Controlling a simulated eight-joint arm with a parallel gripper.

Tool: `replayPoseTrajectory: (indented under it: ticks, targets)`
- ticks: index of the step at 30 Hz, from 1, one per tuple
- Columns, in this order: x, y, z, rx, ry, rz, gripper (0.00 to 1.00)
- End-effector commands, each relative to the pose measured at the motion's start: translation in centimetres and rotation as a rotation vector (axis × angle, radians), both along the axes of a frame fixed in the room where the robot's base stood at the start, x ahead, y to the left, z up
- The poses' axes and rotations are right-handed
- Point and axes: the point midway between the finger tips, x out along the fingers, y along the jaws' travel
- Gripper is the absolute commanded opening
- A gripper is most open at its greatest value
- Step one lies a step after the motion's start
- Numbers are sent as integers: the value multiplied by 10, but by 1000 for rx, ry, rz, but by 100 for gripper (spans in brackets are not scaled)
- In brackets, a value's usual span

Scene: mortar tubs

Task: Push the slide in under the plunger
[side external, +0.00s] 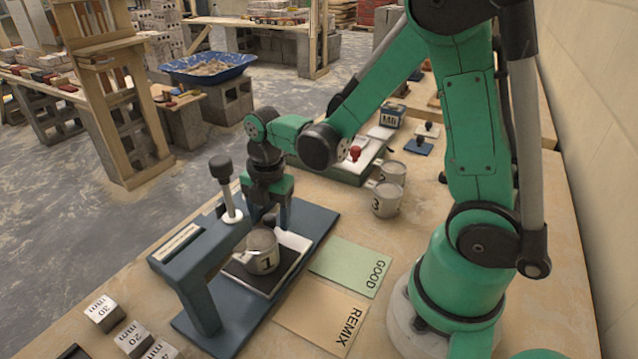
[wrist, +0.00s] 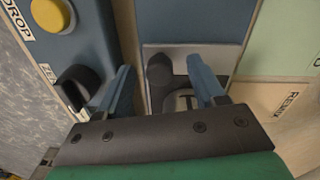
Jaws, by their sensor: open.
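The slide is a flat plate, pale at its far right part (side external: 294,241) and black at its near part, on the blue-grey base of the press. Grey tub 1 (side external: 262,256) stands upright on it. The plunger (side external: 222,169) has a black knob and a white collar, and stands raised in the press arm, left of the tub. My gripper (side external: 270,216) is open, pointing down just behind the tub. In the wrist view, a dark round post (wrist: 160,70) shows between its two blue fingers (wrist: 160,64), by the slide's pale plate (wrist: 205,57); whether they touch it cannot be told.
A green GOOD card (side external: 351,265) and a tan REMIX card (side external: 322,315) lie right of the press. Tub 3 (side external: 386,200) stands behind them beside another tub. Marked blocks (side external: 104,312) lie at front left. A yellow button (wrist: 50,15) shows in the wrist view.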

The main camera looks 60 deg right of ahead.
Motion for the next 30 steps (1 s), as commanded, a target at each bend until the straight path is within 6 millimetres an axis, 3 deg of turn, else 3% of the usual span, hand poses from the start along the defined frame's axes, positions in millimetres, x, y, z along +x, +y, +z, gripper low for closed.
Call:
replayPoseTrajectory:
  ticks: [6, 12, 13, 30]
  targets:
    - [0, 0, 0, 0, 0, 0, 59]
    - [0, 0, 0, 0, 0, -1, 3]
    - [0, 0, 0, 0, 0, -1, 0]
    - [0, 0, 0, 0, 0, -1, 0]
